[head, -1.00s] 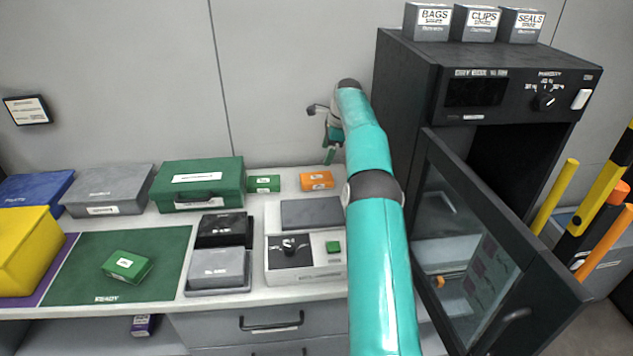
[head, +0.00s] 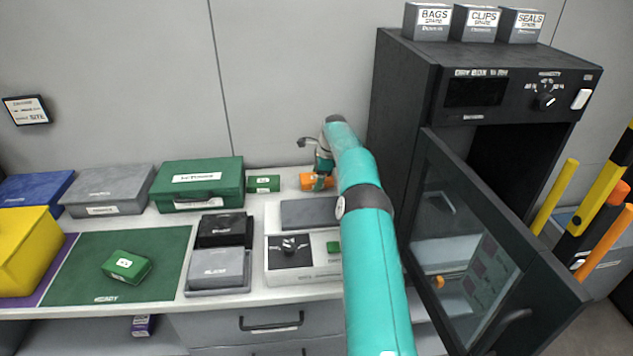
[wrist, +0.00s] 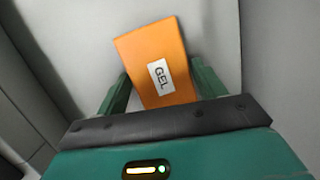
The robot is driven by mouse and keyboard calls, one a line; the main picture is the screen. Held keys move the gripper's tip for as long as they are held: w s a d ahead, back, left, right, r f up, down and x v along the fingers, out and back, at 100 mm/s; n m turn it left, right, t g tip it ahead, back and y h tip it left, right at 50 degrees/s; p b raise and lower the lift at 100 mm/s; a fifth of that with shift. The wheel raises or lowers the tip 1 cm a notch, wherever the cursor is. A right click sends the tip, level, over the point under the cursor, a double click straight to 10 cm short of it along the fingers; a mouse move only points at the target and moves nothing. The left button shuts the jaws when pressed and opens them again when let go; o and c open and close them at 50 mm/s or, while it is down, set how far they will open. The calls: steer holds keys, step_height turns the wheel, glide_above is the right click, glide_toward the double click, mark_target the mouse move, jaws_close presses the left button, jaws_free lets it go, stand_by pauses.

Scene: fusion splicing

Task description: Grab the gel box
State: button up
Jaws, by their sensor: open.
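The gel box (wrist: 153,58) is a small orange box with a white label reading GEL. In the wrist view it lies tilted, its near part between the two green fingers of my gripper (wrist: 158,88), with one finger on each side. My gripper is open, and I cannot tell whether either finger touches the box. In the head view the gel box (head: 306,181) is at the back of the bench, and my gripper (head: 321,183) is down at it, covering its right part.
A small green box (head: 263,184) stands just left of the gel box. A grey flat block (head: 311,213) lies in front. The wall is close behind. The black cabinet (head: 400,110) with its open glass door (head: 465,245) stands to the right.

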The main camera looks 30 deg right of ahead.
steer(key=c, duration=0.7)
steer(key=shift+r, duration=0.15)
